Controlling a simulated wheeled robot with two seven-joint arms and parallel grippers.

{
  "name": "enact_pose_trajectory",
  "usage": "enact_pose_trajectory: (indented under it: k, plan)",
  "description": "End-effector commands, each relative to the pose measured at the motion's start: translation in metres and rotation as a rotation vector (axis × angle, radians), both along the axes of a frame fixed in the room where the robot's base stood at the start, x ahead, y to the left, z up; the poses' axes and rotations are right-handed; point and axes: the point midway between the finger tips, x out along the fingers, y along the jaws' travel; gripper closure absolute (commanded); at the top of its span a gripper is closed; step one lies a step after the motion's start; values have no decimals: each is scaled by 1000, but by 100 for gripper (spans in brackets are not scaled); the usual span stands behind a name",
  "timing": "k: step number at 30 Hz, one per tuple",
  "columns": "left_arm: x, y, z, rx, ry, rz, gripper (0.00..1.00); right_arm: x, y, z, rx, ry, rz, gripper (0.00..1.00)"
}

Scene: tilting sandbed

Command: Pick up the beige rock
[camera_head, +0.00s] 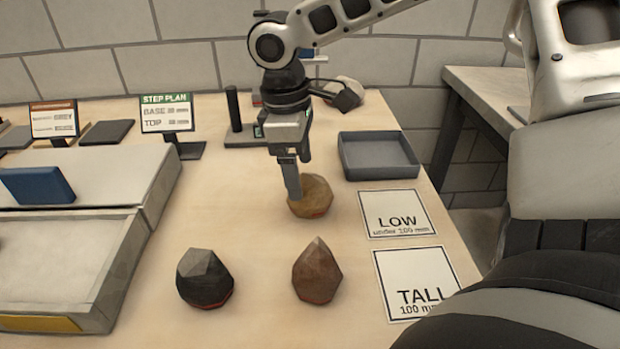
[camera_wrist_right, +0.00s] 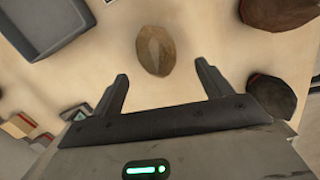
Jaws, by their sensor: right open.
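The beige rock (camera_head: 315,198) stands on the table below my right gripper, with a reddish patch low on its side. My right gripper (camera_head: 292,194) points down and partly covers the rock's left side in the head view. In the right wrist view the beige rock (camera_wrist_right: 155,50) lies ahead of the spread fingertips of my right gripper (camera_wrist_right: 163,71), roughly between their lines. The jaws are open and empty, and no contact with the rock shows. My left gripper is not in view.
A brown rock (camera_head: 317,272) and a dark grey rock (camera_head: 204,278) stand nearer the front. LOW (camera_head: 397,213) and TALL (camera_head: 415,283) cards and a grey tray (camera_head: 378,155) lie to the right. A sandbed (camera_head: 120,270) stands at left; a post stand (camera_head: 234,112) is behind.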

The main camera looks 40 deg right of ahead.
Motion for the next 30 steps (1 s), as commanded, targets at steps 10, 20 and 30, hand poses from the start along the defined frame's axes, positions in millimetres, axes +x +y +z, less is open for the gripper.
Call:
enact_pose_trajectory:
  k: [10, 20, 30]
  plan:
    - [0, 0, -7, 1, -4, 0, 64, -11, -11, -42, 0, 4, 0, 22]
    - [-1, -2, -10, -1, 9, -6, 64, -12, -12, -52, 0, 0, -1, 22]
    - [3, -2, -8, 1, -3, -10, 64, -11, -12, -51, 0, -2, 0, 85]
